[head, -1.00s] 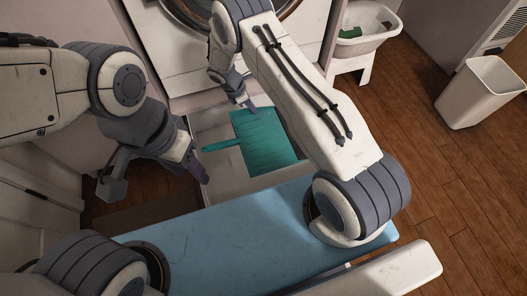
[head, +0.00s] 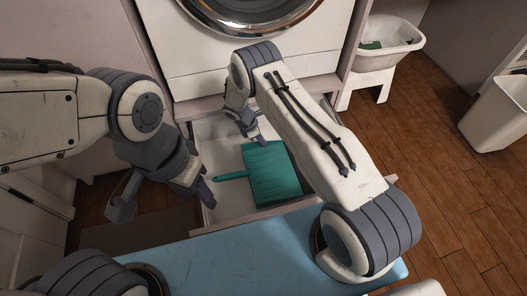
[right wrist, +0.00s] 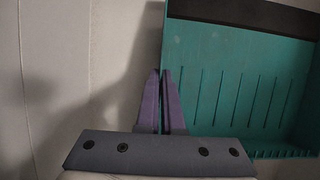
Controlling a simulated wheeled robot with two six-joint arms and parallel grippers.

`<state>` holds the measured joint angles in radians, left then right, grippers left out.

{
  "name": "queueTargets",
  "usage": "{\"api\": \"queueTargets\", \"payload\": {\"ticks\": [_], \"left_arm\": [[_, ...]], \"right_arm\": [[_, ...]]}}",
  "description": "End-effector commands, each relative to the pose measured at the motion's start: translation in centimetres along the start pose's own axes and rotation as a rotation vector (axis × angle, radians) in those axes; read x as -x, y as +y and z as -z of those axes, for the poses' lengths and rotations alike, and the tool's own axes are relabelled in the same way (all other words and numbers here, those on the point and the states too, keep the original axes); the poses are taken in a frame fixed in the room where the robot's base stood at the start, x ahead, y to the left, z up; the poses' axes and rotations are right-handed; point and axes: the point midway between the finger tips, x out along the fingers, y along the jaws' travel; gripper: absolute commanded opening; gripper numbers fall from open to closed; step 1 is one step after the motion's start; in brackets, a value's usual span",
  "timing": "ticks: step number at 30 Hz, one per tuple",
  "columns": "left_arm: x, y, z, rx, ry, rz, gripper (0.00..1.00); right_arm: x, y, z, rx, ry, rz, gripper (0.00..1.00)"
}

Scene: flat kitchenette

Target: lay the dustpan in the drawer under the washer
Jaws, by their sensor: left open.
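The teal dustpan (head: 270,174) lies inside the open drawer (head: 227,205) under the washer (head: 240,50), its handle pointing left in the head view. My right gripper (head: 257,139) is at the dustpan's far edge. In the right wrist view its purple fingers (right wrist: 164,100) are nearly together, one on each side of the dustpan's side wall (right wrist: 240,80), and look closed on it. My left gripper (head: 160,195) is open and empty, left of the drawer.
A blue bench-like surface (head: 240,262) lies in front of the drawer. A white basket (head: 387,42) on a stand is at the back right, with a white bin (head: 500,112) farther right. Wooden floor is clear between them and the bench.

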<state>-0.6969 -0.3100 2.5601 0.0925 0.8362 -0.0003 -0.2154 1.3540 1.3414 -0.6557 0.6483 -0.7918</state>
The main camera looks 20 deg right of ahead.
Motion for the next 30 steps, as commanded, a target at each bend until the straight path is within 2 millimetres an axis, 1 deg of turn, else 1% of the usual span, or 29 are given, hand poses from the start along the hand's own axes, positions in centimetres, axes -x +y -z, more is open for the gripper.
{"api": "queueTargets", "payload": {"ticks": [7, 9, 15, 19, 20, 21, 22, 30], "left_arm": [[-2.3, -0.2, -0.1, 0.000, 0.000, 0.000, 0.50], [-2.4, -0.2, -0.1, 0.000, 0.000, 0.000, 0.50], [-2.1, -0.1, -0.1, 0.000, 0.000, 0.000, 0.50], [-2.5, -0.2, -0.1, 0.000, 0.000, 0.000, 0.50], [-2.4, -0.2, -0.1, 0.000, 0.000, 0.000, 0.50], [-2.4, -0.2, -0.1, 0.000, 0.000, 0.000, 0.50], [-2.4, -0.2, -0.1, 0.000, 0.000, 0.000, 0.50], [-2.4, -0.2, -0.1, 0.000, 0.000, 0.000, 0.50]], "right_arm": [[-3.2, 0.1, 1.3, 0.000, -0.001, 0.000, 0.00], [-3.4, 0.1, 1.4, 0.000, 0.000, -0.001, 0.00], [-3.2, 0.1, 1.3, 0.000, 0.000, -0.001, 0.00], [-3.6, 0.1, 1.5, 0.000, 0.000, -0.001, 0.00], [-3.5, 0.1, 1.5, -0.001, 0.000, -0.002, 0.11], [-3.5, 0.1, 1.5, -0.001, 0.000, -0.001, 0.27], [-3.5, 0.1, 1.5, -0.001, 0.000, -0.001, 0.34], [-3.5, 0.1, 1.4, -0.001, 0.000, -0.001, 0.34]]}}
